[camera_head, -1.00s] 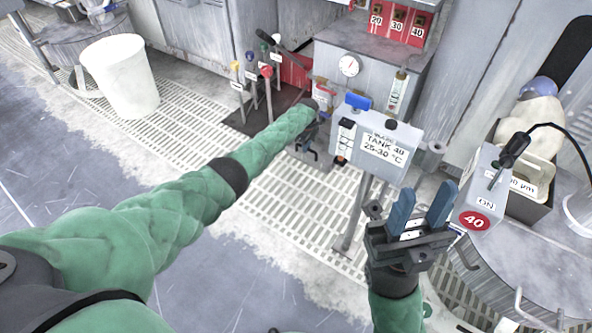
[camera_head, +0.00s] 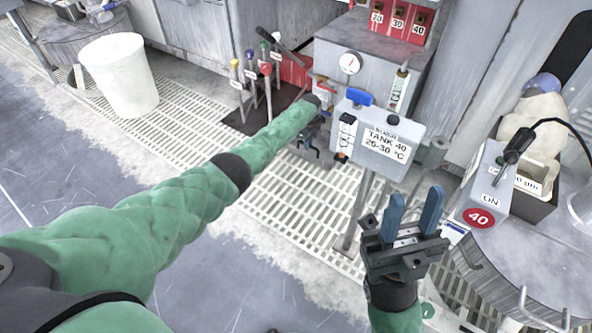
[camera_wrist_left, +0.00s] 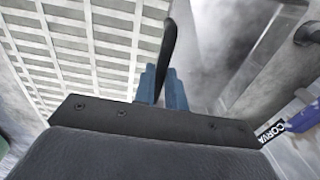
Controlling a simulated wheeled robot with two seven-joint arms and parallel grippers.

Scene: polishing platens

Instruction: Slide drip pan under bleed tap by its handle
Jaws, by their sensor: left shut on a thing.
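My left gripper (camera_head: 311,143) reaches down beside the tank control stand, and my forearm partly hides it in the head view. In the left wrist view its blue fingers (camera_wrist_left: 162,88) are shut on a thin black upright bar (camera_wrist_left: 169,45), which looks like the drip pan's handle. The pan's body cannot be made out clearly in either view. The bleed tap cannot be picked out with certainty. My right gripper (camera_head: 413,212) is open and empty, with its blue fingers pointing up, in front of the stand.
A sign box marked TANK 40 (camera_head: 383,143) stands on a post right of my left gripper. Colour-knobbed levers (camera_head: 252,75) rise from a dark plate on the left. A white bucket (camera_head: 118,75) stands further left. A grey ON box (camera_head: 487,190) is at right. The grated floor (camera_head: 290,205) is open.

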